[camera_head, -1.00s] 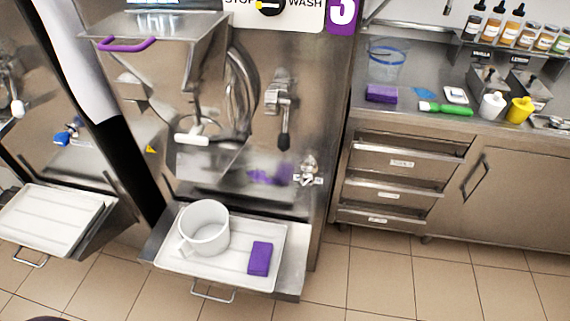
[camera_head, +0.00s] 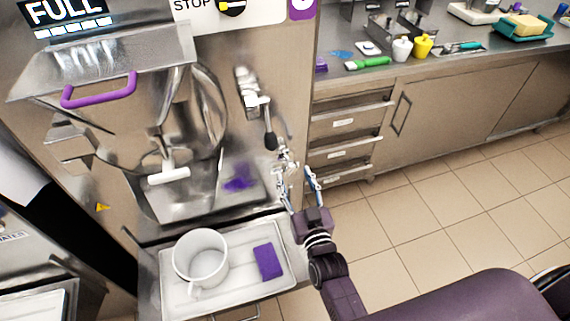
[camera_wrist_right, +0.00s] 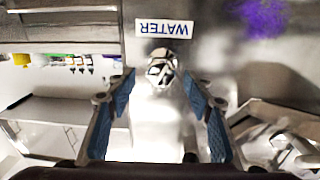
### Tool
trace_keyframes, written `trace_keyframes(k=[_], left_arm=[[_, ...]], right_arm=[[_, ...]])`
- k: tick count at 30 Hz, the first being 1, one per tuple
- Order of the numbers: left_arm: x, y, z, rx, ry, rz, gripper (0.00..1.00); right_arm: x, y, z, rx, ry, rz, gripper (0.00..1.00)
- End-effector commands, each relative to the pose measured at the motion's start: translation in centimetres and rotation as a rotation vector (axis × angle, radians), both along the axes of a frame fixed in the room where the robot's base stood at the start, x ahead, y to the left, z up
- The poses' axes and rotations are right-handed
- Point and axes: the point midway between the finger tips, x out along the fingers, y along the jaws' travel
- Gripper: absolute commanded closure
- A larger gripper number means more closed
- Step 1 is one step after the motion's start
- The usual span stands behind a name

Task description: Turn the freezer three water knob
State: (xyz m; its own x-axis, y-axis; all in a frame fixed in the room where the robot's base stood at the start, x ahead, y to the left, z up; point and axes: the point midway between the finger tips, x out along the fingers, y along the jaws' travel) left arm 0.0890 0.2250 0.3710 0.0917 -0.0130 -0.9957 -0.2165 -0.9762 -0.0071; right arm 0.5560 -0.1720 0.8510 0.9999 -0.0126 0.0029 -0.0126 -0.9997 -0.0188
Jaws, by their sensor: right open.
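Freezer three (camera_head: 255,75) is the steel machine filling the left half of the head view. Its water knob (camera_head: 286,160) is a small shiny metal fitting low on the right of its front. In the right wrist view the knob (camera_wrist_right: 161,70) sits just below an upside-down "WATER" label (camera_wrist_right: 164,27). My right gripper (camera_head: 299,180) is open and empty just below the knob. In the wrist view its blue-padded fingers (camera_wrist_right: 160,92) are spread to either side of the knob, with a gap on both sides. My left gripper is not in view.
A white tray (camera_head: 225,293) below holds a white pitcher (camera_head: 201,256) and a purple sponge (camera_head: 268,262). A black-handled lever (camera_head: 268,130) hangs above the knob. The counter drawers (camera_head: 345,122) stand close on the right. The tiled floor (camera_head: 450,190) is clear.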

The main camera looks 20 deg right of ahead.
Motion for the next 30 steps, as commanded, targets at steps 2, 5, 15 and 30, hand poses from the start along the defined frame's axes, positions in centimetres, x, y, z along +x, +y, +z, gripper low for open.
trace_keyframes(k=[2,5,15,30], left_arm=[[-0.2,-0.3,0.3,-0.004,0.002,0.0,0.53],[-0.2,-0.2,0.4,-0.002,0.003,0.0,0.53],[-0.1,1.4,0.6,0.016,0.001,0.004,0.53],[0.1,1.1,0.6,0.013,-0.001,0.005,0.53]], right_arm=[[1.5,0.0,0.2,0.001,-0.002,0.001,0.53],[2.9,0.0,0.1,0.001,0.0,0.001,0.53],[5.0,0.0,-0.1,0.001,0.002,0.0,0.53],[5.0,0.0,-0.1,0.001,0.002,0.001,0.87]])
